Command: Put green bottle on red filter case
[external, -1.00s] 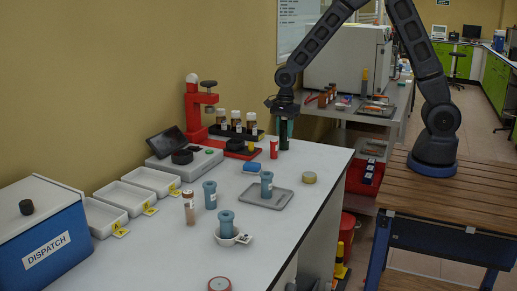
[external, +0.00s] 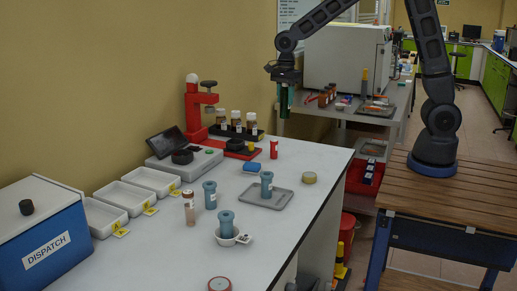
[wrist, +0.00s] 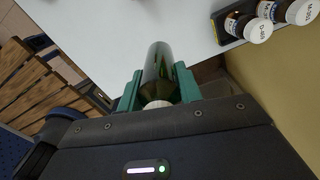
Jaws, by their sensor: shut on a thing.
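The green bottle (external: 284,102) is dark green and hangs in the air above the far end of the white bench. My gripper (external: 284,86) is shut on it. In the wrist view the bottle (wrist: 160,72) sits between the two green fingers of my gripper (wrist: 158,88), with a pale end towards the wrist. A low round case with a reddish top (external: 219,284) lies at the bench's near edge, cut by the frame; it looks like the red filter case, though I cannot tell for sure. My gripper is far behind it.
A grey tray (external: 280,202) holds one blue-grey cup; others (external: 209,194) stand nearby. A small red cylinder (external: 273,149), a round yellow-topped case (external: 309,178), a red press (external: 193,108) and brown bottles (external: 236,118) are on the bench. White trays (external: 152,179) line the left.

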